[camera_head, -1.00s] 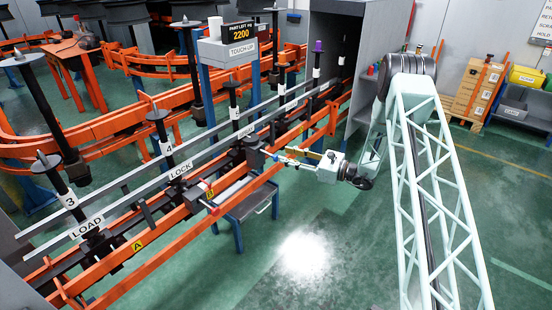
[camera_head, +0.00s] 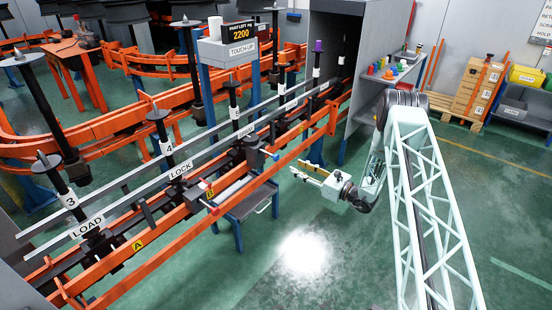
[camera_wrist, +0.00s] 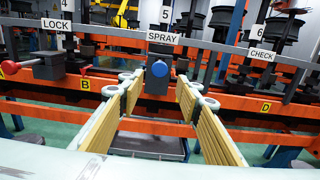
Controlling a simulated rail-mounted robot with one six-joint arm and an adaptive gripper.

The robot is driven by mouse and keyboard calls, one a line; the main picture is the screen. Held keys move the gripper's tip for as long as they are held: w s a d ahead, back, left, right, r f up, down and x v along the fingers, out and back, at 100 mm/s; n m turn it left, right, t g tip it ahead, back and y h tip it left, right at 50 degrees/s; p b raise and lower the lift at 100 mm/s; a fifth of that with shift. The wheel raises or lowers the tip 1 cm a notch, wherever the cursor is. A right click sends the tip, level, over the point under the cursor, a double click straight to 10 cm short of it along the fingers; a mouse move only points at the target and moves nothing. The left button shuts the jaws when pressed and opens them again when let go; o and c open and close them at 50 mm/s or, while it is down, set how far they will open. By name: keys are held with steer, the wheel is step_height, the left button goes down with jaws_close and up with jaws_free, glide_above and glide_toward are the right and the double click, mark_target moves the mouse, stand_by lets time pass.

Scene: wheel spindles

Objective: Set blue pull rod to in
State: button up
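The blue pull rod shows as a round blue knob (camera_wrist: 159,68) on the front of a dark grey block (camera_wrist: 157,84) under the SPRAY label in the wrist view. In the head view the small blue knob (camera_head: 275,156) is on the right side of that block. How far the rod stands out is hard to tell. My gripper (camera_wrist: 160,87) is open and empty, its two yellow-padded fingers apart, with the knob beyond and between the tips. In the head view my gripper (camera_head: 301,171) is to the right of the knob, clear of the orange rail.
An orange rail (camera_wrist: 60,110) runs across below the block. A LOCK unit with a red-knobbed handle (camera_wrist: 85,70) stands to the left. A grey tray table (camera_head: 250,202) is below the rail. Open green floor (camera_head: 310,250) lies in front.

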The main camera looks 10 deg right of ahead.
mark_target(277, 158)
steer(key=shift+w+a, duration=0.1)
steer(key=shift+a, duration=0.05)
steer(key=shift+b+x, duration=1.15)
steer(key=shift+x, duration=5.6)
steer(key=shift+c, duration=0.8)
